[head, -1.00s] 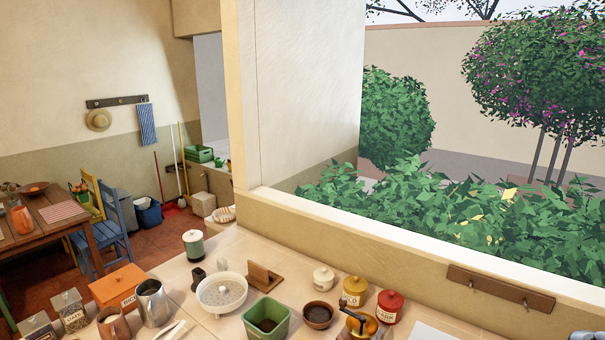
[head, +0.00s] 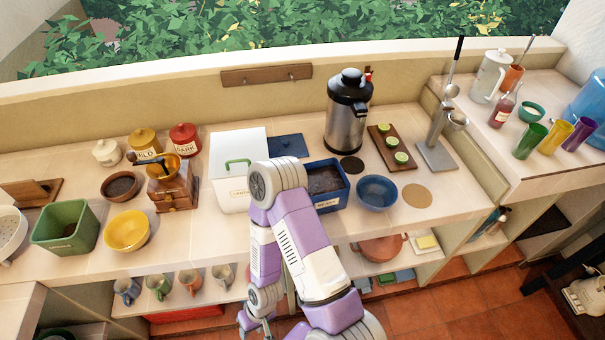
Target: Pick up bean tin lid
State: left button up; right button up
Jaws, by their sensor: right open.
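A flat dark blue square lid (head: 288,146), which looks like the bean tin lid, lies on the counter near the back wall. An open blue tin (head: 343,197) with dark contents stands in front and to the right of it. My right gripper (head: 264,331) is at the bottom edge of the head view, low in front of the counter and well away from the lid. It is open and looks empty, though it is small and partly cut off. My right forearm covers part of the counter's front. My left gripper is not in view.
A white box with a green handle (head: 229,188) stands left of the lid. A steel urn (head: 347,120) stands to its right. A blue bowl (head: 377,192) is right of the tin, and a wooden grinder (head: 176,192) is farther left.

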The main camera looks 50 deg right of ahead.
aim_at(294, 145)
jog(key=u, duration=0.25)
jog(key=k, duration=0.25)
jog(key=z, duration=0.55)
jog(key=i, duration=0.2)
jog(key=z, duration=1.4)
